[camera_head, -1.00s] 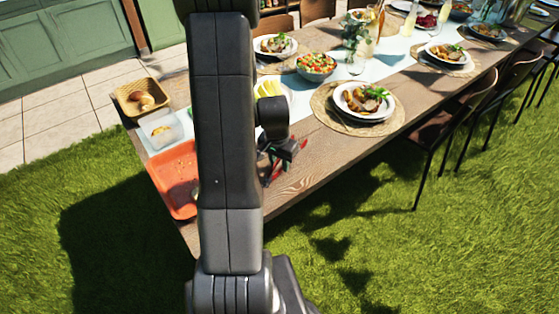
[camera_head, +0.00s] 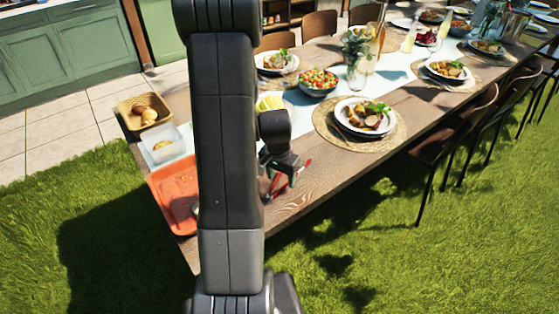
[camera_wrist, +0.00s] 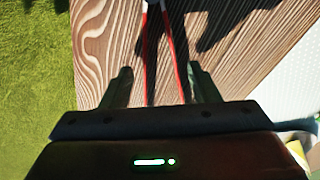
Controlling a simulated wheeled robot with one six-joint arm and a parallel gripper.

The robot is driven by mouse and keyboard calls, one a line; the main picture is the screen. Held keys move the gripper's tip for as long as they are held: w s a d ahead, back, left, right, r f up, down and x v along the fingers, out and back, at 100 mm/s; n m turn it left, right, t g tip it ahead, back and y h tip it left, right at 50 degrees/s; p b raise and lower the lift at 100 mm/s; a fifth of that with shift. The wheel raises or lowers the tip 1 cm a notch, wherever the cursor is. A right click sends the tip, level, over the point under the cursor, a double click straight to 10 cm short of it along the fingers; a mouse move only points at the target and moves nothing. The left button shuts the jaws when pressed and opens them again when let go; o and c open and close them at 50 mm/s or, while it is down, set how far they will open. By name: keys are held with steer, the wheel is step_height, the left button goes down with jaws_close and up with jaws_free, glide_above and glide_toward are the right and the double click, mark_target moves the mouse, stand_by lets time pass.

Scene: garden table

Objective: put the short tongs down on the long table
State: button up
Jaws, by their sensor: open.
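The short tongs, with two thin red arms (camera_wrist: 178,60), lie over the wood of the long table (camera_wrist: 105,40) in the wrist view. Their arms spread apart toward my gripper (camera_wrist: 158,70), which is open with one finger on each side of them. I see no finger touching them. In the head view, a red part of the tongs (camera_head: 303,172) shows beside my gripper (camera_head: 287,172), near the front edge of the long table (camera_head: 325,183). My arm hides part of this area.
An orange tray (camera_head: 174,190), a clear container (camera_head: 160,146) and a bread basket (camera_head: 146,113) stand at the table's left end. A plate of food (camera_head: 365,116) on a round mat is to the right. Chairs line the right side; bare wood lies along the front edge.

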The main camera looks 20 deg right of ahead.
step_height(320, 180, up, 13)
steer(key=a, duration=0.1)
steer(key=shift+s+f+p, duration=0.2)
steer(key=shift+s+p, duration=0.1)
steer(key=shift+s, duration=0.15)
